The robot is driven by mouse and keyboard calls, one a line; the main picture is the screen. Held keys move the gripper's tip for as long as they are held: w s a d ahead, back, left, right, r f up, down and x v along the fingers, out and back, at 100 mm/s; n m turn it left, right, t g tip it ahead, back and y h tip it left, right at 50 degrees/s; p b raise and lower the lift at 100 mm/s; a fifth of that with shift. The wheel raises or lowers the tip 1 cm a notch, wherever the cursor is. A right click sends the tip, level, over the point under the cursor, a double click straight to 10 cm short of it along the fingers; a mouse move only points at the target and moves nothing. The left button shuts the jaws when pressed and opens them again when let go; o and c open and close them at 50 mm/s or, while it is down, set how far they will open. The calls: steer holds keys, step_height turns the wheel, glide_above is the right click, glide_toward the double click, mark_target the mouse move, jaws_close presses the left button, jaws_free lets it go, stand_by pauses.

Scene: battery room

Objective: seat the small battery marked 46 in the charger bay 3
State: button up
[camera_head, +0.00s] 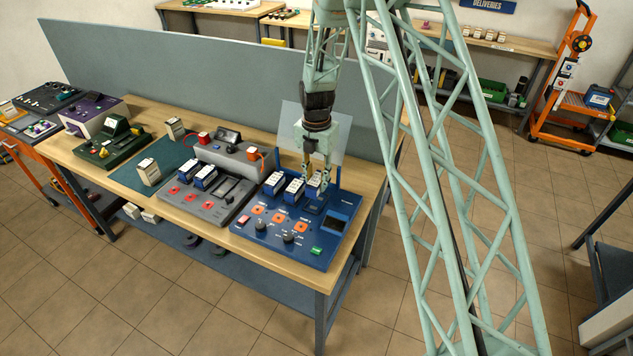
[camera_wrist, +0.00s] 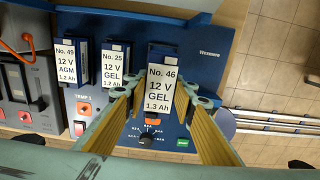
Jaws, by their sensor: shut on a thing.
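The small battery marked 46 (camera_wrist: 160,88) is white-labelled, reading 12 V GEL 1.3 Ah. My gripper (camera_wrist: 166,98) is shut on it, one finger on each side. In the head view my gripper (camera_head: 317,180) points down over the right end of the blue charger (camera_head: 262,235), with the battery (camera_head: 314,183) between its fingers. The battery looks upright and in line with the rightmost bay. It looks larger than its neighbours in the wrist view, so it seems higher. The bay's inside and the battery's foot are hidden.
Batteries 49 (camera_wrist: 66,62) and 25 (camera_wrist: 114,66) stand in the two bays to the left. A grey charger (camera_head: 207,205) with blue batteries stands left of the blue one. A grey panel backs the bench.

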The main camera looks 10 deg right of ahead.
mark_target(317, 179)
steer(key=shift+f, duration=0.2)
steer(key=shift+f+b, duration=0.8)
steer(key=shift+f, duration=1.85)
steer(key=shift+b, duration=0.5)
stand_by(0.4)
steer(key=shift+f+b, duration=0.4)
steer(key=shift+f, duration=0.2)
stand_by(0.7)
steer(key=o, duration=0.9)
steer(key=shift+r, duration=0.15)
steer(key=shift+r+p, duration=1.6)
steer(key=shift+r, duration=3.75)
